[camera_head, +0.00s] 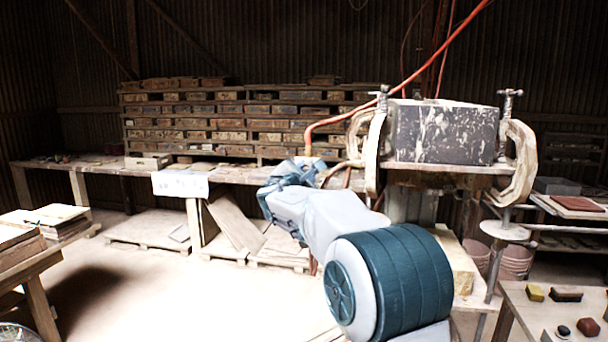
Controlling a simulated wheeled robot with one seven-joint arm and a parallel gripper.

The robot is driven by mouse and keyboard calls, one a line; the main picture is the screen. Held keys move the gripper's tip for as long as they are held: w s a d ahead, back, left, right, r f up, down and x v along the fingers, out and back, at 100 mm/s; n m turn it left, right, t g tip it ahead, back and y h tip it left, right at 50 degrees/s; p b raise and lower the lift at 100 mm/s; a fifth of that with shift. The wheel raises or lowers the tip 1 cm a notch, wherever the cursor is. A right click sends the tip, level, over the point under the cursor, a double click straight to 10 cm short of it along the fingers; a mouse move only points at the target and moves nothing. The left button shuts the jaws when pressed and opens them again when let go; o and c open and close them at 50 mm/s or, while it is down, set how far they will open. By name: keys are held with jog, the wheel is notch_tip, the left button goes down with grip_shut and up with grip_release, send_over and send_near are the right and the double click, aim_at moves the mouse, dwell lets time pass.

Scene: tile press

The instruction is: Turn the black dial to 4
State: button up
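I cannot make out a black dial with numbers in the head view. A small dark round thing (563,331) lies on the small table at the lower right, but it is too small to tell what it is. My arm reaches away from the camera through the middle of the view. Its far end, with my gripper (297,171), is in front of the long workbench, left of the press. The fingers are too small and too hidden by the arm to tell whether they are open or shut.
The press (445,132) has a dark speckled block between two pale clamps (520,160). An orange hose (400,85) hangs beside it. A long workbench (110,165) and stacked wooden moulds (230,125) stand behind. A small table (530,312) holds several small blocks. The floor at left centre is clear.

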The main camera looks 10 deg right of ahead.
jog(key=shift+c, duration=0.6)
jog(key=shift+n, duration=0.3)
jog(key=n, duration=1.1)
jog(key=shift+n, duration=0.3)
jog(key=o, duration=1)
